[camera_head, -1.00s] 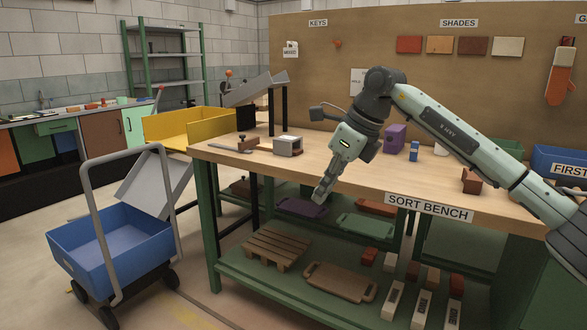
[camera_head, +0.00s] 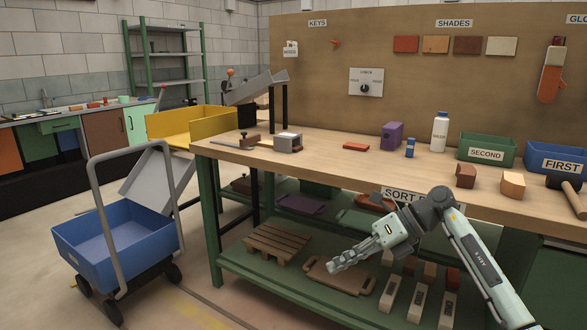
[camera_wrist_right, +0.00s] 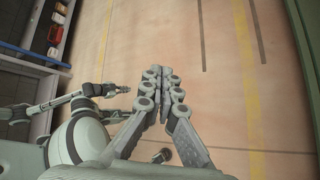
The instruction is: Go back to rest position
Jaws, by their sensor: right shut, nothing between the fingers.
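My right gripper (camera_head: 340,264) is shut and empty in the head view. It hangs in front of the sort bench (camera_head: 320,172), below the level of its top, with the lower shelf behind it. In the right wrist view my right gripper (camera_wrist_right: 160,75) has its fingers together above bare floor. My right forearm comes in from the lower right and partly covers the bench's sign. My left gripper is not seen in the head view.
On the bench stand a purple hollow brick (camera_head: 391,136), a white bottle (camera_head: 439,131), a red flat brick (camera_head: 356,147) and a green bin (camera_head: 487,150). A blue cart (camera_head: 118,243) stands at the left. Floor between cart and bench is clear.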

